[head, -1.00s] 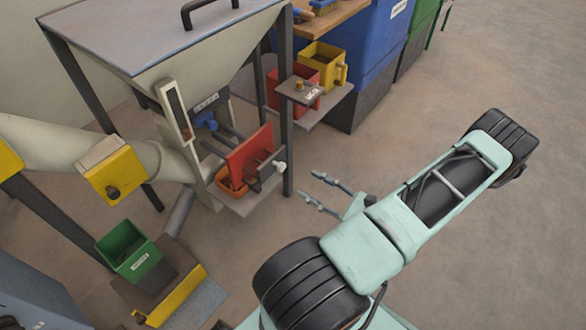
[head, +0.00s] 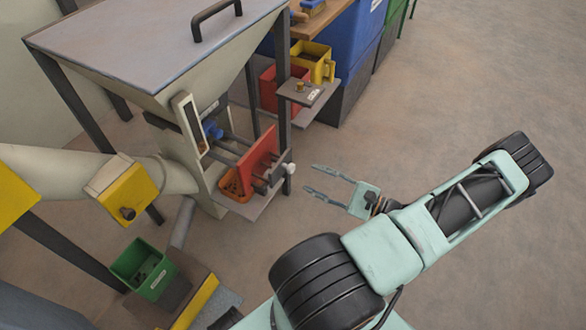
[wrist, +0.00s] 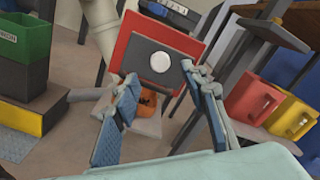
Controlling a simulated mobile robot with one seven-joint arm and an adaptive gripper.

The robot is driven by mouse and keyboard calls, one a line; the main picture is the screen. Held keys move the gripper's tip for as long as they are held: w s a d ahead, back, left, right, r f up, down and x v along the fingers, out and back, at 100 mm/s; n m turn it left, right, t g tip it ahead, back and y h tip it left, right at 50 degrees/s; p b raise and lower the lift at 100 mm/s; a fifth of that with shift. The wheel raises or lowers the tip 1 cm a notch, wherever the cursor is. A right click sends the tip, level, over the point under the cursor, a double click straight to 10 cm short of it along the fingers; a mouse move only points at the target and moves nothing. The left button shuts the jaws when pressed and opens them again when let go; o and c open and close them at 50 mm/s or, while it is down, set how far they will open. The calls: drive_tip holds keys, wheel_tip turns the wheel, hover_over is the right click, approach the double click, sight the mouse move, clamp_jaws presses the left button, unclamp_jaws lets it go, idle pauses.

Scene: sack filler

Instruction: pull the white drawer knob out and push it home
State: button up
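The white drawer knob (head: 290,169) sticks out from the front of the red plate (head: 258,152) on the sack filler. In the wrist view the round white knob (wrist: 160,62) shows face-on in the middle of the red plate (wrist: 140,35). My gripper (head: 312,179) is open and empty, to the right of the knob with a gap between them. In the wrist view my two fingers (wrist: 160,92) stand apart, below and to either side of the knob, which lies between their lines.
An orange bin (head: 236,187) sits below the red plate. A dark post (head: 283,125) and a small shelf (head: 308,92) stand close by, with a red bin (head: 270,84) and a yellow bin (head: 318,60) behind. Open floor lies to the right.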

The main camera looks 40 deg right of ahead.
sight(293, 169)
drive_tip(key=b+x, duration=0.1)
drive_tip(key=x, duration=0.7)
drive_tip(key=shift+w+a, duration=0.1)
drive_tip(key=shift+w, duration=0.05)
clamp_jaws()
